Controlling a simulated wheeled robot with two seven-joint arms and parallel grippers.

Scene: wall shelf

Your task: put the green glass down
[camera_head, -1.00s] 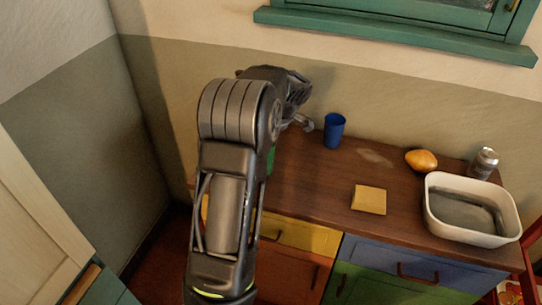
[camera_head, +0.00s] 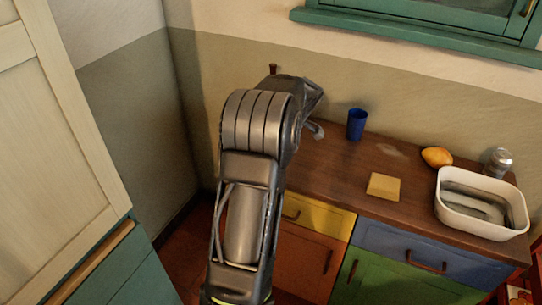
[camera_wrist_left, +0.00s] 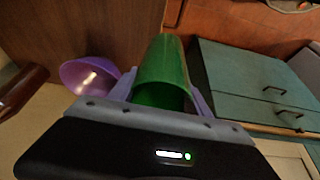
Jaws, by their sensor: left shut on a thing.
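The green glass (camera_wrist_left: 162,76) is between the two fingers of my left gripper (camera_wrist_left: 160,92) in the left wrist view, and the gripper is shut on it. The wooden counter top (camera_wrist_left: 105,30) lies beyond and left of the glass in that view. I cannot tell whether the glass touches it. In the head view my left arm hides the glass and most of the gripper; only a finger part (camera_head: 315,130) shows over the counter's left end (camera_head: 330,165). My right gripper is in neither view.
A purple bowl (camera_wrist_left: 88,76) sits close left of the glass in the wrist view, with a brown object (camera_wrist_left: 22,90) further left.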

